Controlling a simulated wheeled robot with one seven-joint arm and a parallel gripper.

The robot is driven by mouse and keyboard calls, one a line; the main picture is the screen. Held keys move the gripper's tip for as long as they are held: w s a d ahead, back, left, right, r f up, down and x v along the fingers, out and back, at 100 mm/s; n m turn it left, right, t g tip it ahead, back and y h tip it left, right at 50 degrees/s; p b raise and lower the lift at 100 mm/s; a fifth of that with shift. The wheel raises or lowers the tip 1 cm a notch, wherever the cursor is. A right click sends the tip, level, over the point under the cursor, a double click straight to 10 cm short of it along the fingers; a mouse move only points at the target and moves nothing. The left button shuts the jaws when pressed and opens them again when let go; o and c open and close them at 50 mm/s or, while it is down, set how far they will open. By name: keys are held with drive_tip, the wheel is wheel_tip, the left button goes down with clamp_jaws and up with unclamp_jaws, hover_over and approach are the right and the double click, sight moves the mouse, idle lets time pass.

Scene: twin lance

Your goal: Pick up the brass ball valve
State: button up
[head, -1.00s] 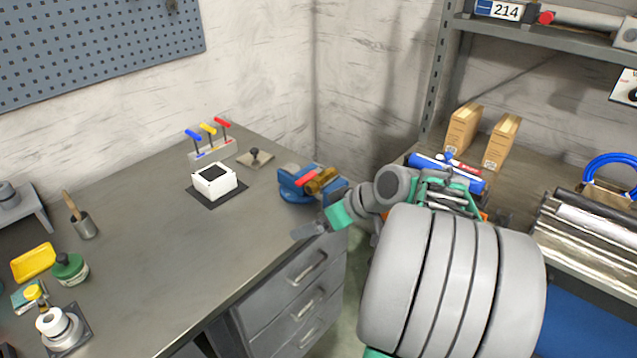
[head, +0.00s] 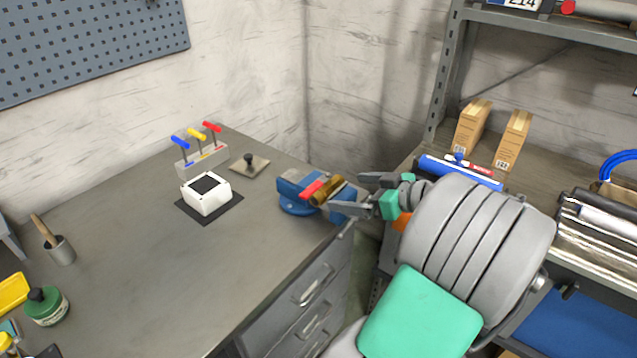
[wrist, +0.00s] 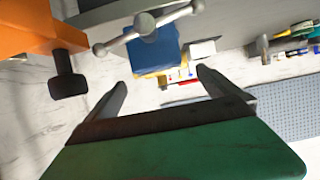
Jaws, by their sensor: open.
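The brass ball valve (head: 326,190) with its red lever (head: 310,190) sits at the blue vise (head: 292,197) on the bench's right corner. Whether the jaws clamp it is unclear. My gripper (head: 347,192) is open and empty, just right of the valve, its fingers pointing left toward it. One finger is farther back, the other nearer the front. In the wrist view the fingers of my gripper (wrist: 162,78) are spread, with the blue vise (wrist: 153,50) and its grey handle bar beyond them.
A white box (head: 206,196) on a dark mat, a T-handle key stand (head: 202,160) and a knobbed plate (head: 249,165) lie left of the vise. An orange thing with a black knob (wrist: 68,85) is close at the wrist view's left. The bench's middle is clear.

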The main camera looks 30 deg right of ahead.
sight(332, 186)
drive_tip(key=x, duration=0.8)
drive_tip(key=shift+w+r+p, duration=0.2)
drive_tip(key=shift+r+p, duration=0.05)
drive_tip(key=shift+p, duration=0.05)
drive_tip(key=shift+c, duration=0.2)
drive_tip(key=c, duration=1.5)
drive_tip(key=shift+r, duration=0.1)
drive_tip(key=shift+c, duration=0.5)
drive_tip(key=shift+r, duration=0.1)
